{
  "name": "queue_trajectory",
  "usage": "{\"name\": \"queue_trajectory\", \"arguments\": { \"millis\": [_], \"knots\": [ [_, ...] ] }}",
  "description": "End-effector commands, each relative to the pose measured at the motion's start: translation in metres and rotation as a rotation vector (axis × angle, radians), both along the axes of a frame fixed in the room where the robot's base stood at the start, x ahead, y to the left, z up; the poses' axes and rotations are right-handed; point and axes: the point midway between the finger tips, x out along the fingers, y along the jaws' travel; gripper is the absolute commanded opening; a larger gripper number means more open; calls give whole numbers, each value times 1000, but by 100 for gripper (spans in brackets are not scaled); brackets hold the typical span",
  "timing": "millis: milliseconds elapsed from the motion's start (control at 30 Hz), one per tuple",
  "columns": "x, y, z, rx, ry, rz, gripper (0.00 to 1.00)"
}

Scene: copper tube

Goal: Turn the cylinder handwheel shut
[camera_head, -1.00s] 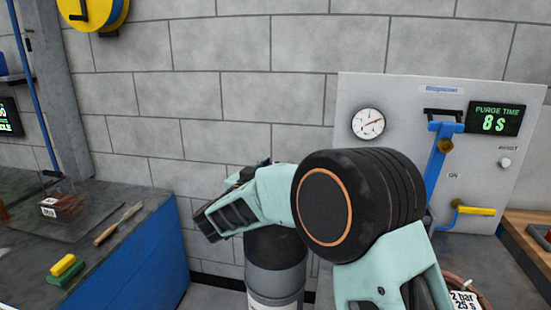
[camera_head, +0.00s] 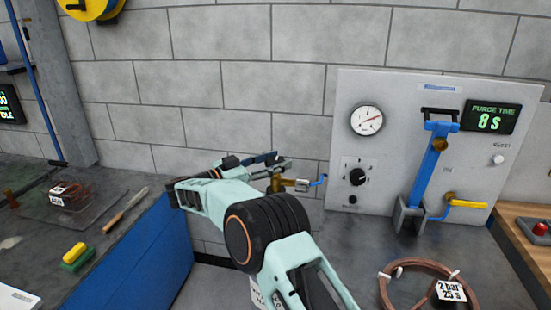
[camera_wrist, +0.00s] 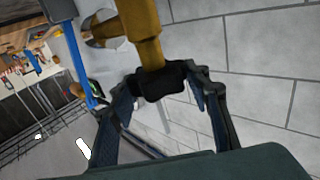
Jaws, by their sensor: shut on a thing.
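The black handwheel (camera_wrist: 160,84) sits at the end of a brass valve stem (camera_wrist: 142,32) in the wrist view. The two fingers of my gripper (camera_wrist: 166,78) are closed around the handwheel, one on each side. In the head view my gripper (camera_head: 262,163) is at the brass valve and regulator (camera_head: 285,184), and the handwheel cannot be made out there. The cylinder (camera_head: 258,294) is mostly hidden behind my arm; only a pale labelled patch shows low down.
A grey panel (camera_head: 395,135) at right carries a gauge (camera_head: 366,120), a black knob (camera_head: 357,177), a blue lever (camera_head: 427,170) and a display (camera_head: 490,118). A copper coil (camera_head: 392,283) lies on the bench in front. A left bench holds a brush (camera_head: 76,253) and tools.

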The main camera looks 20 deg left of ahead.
Motion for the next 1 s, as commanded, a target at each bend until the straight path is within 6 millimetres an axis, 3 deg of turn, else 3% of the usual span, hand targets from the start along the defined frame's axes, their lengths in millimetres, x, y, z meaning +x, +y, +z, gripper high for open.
{"name": "queue_trajectory", "arguments": {
  "millis": [700,733,900,1000],
  "knots": [
    [1,-2,4,-2,-8,-41,20],
    [1,-2,4,-2,-8,-41,45],
    [1,-1,3,-1,-6,-40,62],
    [1,-1,2,-1,-4,-40,62]
  ]
}}
